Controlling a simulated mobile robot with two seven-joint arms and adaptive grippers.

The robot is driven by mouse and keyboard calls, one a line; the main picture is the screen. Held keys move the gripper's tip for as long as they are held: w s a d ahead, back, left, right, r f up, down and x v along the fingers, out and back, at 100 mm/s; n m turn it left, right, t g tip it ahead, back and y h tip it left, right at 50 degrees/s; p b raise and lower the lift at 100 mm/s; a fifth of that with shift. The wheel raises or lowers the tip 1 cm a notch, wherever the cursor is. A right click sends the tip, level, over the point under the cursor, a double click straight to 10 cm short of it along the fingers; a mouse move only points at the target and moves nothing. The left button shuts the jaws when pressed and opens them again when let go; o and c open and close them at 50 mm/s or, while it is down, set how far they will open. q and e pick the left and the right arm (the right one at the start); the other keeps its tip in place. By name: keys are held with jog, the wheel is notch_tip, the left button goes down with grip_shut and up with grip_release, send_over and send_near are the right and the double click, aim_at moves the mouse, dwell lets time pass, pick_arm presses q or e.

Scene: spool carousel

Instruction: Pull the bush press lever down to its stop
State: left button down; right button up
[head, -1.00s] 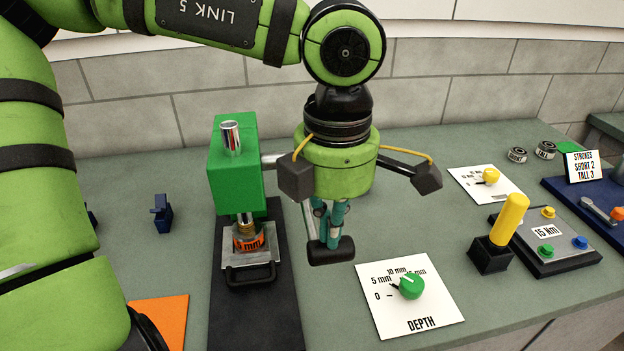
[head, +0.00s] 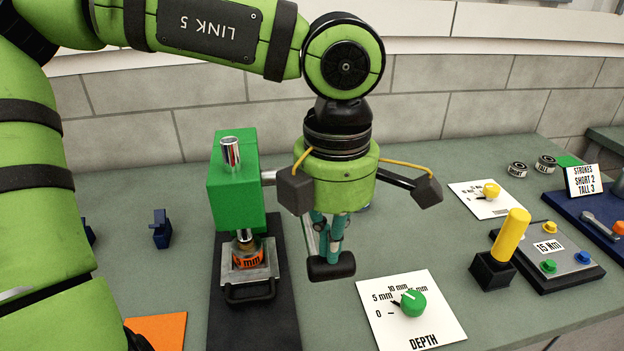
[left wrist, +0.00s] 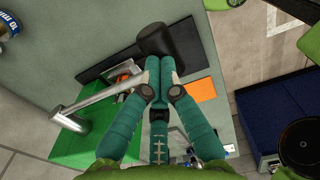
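The bush press has a green head (head: 233,182) with a chrome ram on top, standing on a black base (head: 252,325). Its silver lever (left wrist: 98,103) runs from the hub on the head to a thick black handle (head: 331,266). The lever hangs steeply down to the handle in the head view. My left gripper (head: 328,245) is above the handle, pointing down. In the left wrist view its teal fingers (left wrist: 159,64) are together, with the tips at the black handle (left wrist: 160,40). I cannot tell whether they touch or grip it. My right gripper is not in view.
An orange-labelled part (head: 248,254) sits under the ram. Right of the press lie a DEPTH card with a green knob (head: 413,303), a yellow-handled lever (head: 511,236) and a grey button box (head: 549,263). A blue bracket (head: 161,229) stands left. A wall closes the back.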

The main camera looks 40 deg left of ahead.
pick_arm(q)
jog(key=shift+d+r+p, duration=0.1)
jog(key=shift+r+p, duration=0.85)
jog(key=shift+r, duration=0.9)
jog(key=shift+w+a+r+p, duration=0.1)
jog(key=shift+r+p, duration=0.55)
jog(key=shift+r, duration=0.2)
jog(key=shift+w+a+r+p, duration=0.1)
jog(key=shift+r+p, duration=0.5)
jog(key=shift+r, duration=0.2)
notch_tip(320, 180, up, 7)
jog(key=p, duration=0.5)
jog(key=shift+w+a, duration=0.15)
jog(key=shift+a, duration=0.15)
